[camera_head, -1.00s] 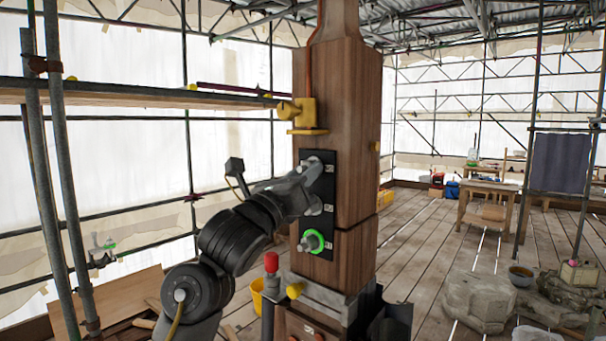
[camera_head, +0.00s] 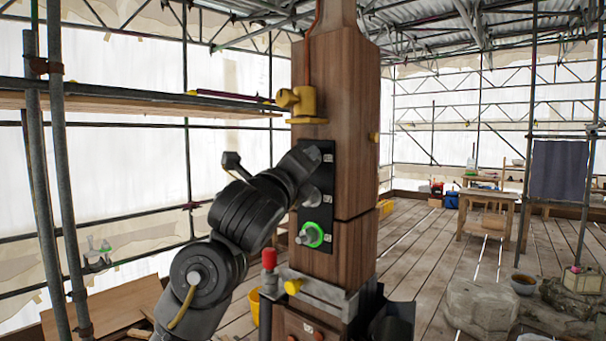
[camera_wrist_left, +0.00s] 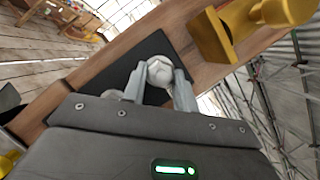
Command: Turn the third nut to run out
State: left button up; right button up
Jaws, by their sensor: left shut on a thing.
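A black plate (camera_head: 323,215) is fixed upright on the wooden post (camera_head: 355,165). A nut sits near its top, mostly hidden by my arm in the head view. In the left wrist view this nut (camera_wrist_left: 160,68) is pale and sits between the fingers. My left gripper (camera_wrist_left: 160,82) is shut on it, just below the yellow fitting (camera_head: 303,105). A middle nut (camera_head: 312,198) is partly covered by my arm. The lowest nut (camera_head: 305,238) is ringed by a bright green ring (camera_head: 314,235). My right gripper is not in view.
The yellow fitting also shows close beside the gripper in the left wrist view (camera_wrist_left: 225,35). A red-capped part (camera_head: 269,258) and a grey clamp band (camera_head: 320,292) lie below the plate. Scaffold poles (camera_head: 52,170) stand to the left. Open plank floor lies to the right.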

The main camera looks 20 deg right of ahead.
pick_arm(q)
jog(key=shift+w+a+r+n+g+h+b, duration=0.45)
jog(key=shift+n+g, duration=1.6)
jog(key=shift+n, duration=3.2)
jog(key=shift+s+d+f+n+g+h+b, duration=0.15)
jog(key=shift+n+g+b, duration=1.25)
jog(key=shift+n, duration=3.8)
jog(key=shift+w+a+r+n+g+h, duration=0.1)
jog(key=shift+w+r+n+g+h, duration=0.15)
jog(key=shift+n+g, duration=3.7)
jog(key=n+t, duration=0.2)
jog(key=n, duration=0.1)
